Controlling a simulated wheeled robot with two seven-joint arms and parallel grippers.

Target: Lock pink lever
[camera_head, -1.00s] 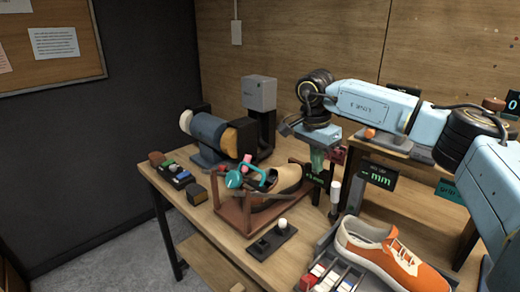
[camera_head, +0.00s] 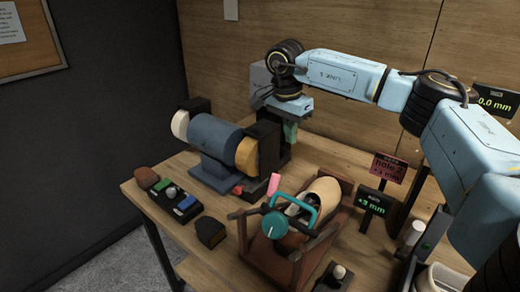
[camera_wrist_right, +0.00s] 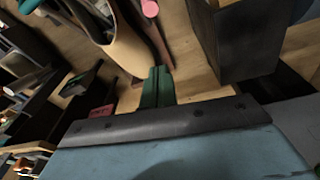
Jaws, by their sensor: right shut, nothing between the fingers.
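The pink lever (camera_head: 273,184) stands as a short pink rod between the tan shoe and the bench grinder. Its pink end shows at the top of the right wrist view (camera_wrist_right: 150,8). The tan shoe (camera_head: 324,189) sits in a brown wooden cradle (camera_head: 334,238), with a teal handle and knob (camera_head: 275,225) in front. My right gripper (camera_head: 290,132) hangs above and behind the pink lever, apart from it. Its green fingers are together and empty in the right wrist view (camera_wrist_right: 158,86). The lever's base is partly hidden. My left gripper is not in view.
The blue bench grinder (camera_head: 218,146) stands left of the cradle. A black control block with buttons (camera_head: 176,199) and a dark block (camera_head: 211,231) lie at the front left. A pink sign (camera_head: 388,168) and a dark display (camera_head: 374,203) stand at the right.

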